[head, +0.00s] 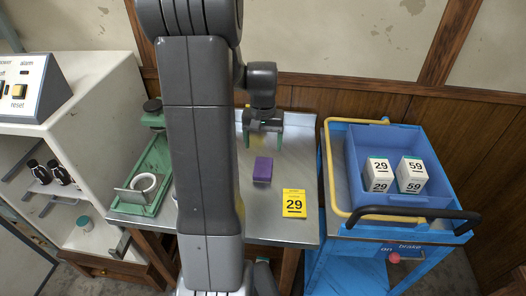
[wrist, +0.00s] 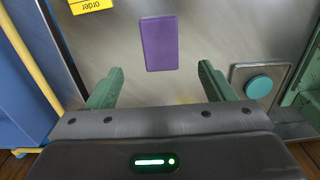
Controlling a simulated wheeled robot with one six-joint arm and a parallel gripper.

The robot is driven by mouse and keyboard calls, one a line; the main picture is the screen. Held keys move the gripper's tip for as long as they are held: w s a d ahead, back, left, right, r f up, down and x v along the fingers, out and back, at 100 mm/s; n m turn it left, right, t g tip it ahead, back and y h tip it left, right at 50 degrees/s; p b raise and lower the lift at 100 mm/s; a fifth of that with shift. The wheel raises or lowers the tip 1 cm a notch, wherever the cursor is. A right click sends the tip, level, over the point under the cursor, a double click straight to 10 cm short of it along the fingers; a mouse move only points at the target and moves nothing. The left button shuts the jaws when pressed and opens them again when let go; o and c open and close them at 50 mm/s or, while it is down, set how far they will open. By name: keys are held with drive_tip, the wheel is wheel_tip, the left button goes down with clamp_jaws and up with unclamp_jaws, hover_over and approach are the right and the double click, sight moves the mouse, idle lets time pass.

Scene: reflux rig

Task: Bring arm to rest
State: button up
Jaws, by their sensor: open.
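My gripper (head: 264,136) is at the back of the metal table (head: 288,180), above its surface, with its green fingers spread apart. It also shows in the wrist view (wrist: 160,85), open and with nothing between the fingers. A purple block (head: 263,170) lies on the table just in front of the gripper. In the wrist view the purple block (wrist: 159,43) is beyond the fingertips, apart from them. My dark arm covers the middle of the head view and hides part of the table.
A yellow card marked 29 (head: 294,203) lies at the table's front right. A blue cart (head: 338,213) on the right carries a blue bin (head: 384,142) with white boxes marked 29 and 59. A green tray (head: 152,165) with a white ring is at left, beside a white cabinet (head: 100,110).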

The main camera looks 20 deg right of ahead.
sight(263, 167)
drive_tip(key=shift+r, duration=0.3)
wheel_tip(263, 167, down, 12)
drive_tip(key=shift+f, duration=0.1)
drive_tip(key=shift+r, duration=1.75)
